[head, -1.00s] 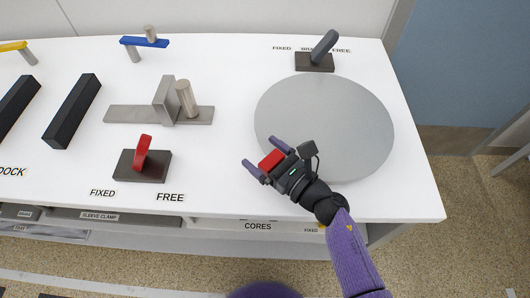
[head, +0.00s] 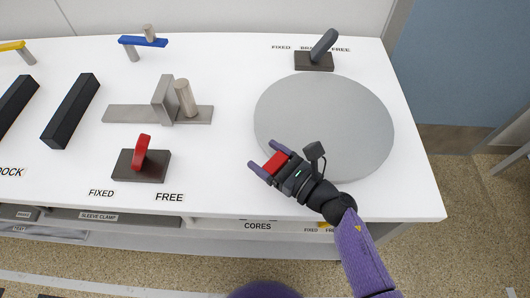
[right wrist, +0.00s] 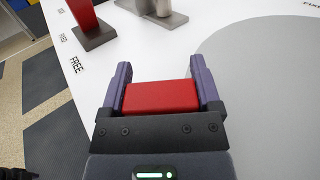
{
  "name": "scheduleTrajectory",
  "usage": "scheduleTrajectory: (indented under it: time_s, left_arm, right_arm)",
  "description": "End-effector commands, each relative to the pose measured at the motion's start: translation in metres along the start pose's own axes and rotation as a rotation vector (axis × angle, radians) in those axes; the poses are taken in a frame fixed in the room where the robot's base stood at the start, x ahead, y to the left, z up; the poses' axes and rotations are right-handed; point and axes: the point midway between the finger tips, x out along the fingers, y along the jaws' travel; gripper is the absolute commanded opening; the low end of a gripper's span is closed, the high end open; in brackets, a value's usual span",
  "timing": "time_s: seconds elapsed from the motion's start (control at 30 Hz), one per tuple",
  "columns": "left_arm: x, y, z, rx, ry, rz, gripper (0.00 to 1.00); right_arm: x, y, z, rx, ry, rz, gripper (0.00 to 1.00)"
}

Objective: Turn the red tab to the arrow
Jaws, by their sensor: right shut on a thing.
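The red tab (head: 276,161) is a small red block at the lower left edge of the large grey disc (head: 335,120). My right gripper (head: 268,156) is shut on it, with one purple finger on each side. The right wrist view shows the tab (right wrist: 160,97) between both fingers, near the palm; its underside is hidden. I cannot make out an arrow in either view. My left gripper is not in view.
A red lever (head: 140,150) on a dark base stands left of my gripper, near the FIXED and FREE labels. A grey lever (head: 324,44) stands behind the disc. A metal bracket with a post (head: 163,98) lies further left. The white tabletop (head: 220,170) between is clear.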

Motion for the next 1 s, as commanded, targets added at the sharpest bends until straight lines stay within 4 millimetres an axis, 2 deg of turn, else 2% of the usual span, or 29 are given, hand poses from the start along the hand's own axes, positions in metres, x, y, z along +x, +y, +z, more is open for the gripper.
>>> scheduleTrajectory:
  time_s: [0.27,0.6,0.8,1.0]
  left_arm:
    - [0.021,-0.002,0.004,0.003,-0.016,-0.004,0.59]
    - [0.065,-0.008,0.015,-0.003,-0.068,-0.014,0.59]
    - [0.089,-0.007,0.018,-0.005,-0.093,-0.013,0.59]
    - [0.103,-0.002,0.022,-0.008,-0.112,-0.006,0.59]
  right_arm:
    - [-0.038,-0.001,-0.005,-0.004,0.003,0.198,0.00]
    - [-0.087,-0.013,-0.008,-0.001,0.003,0.470,0.00]
    - [-0.107,-0.022,-0.007,0.001,0.002,0.589,0.00]
    - [-0.119,-0.029,-0.004,0.001,0.000,0.662,0.00]
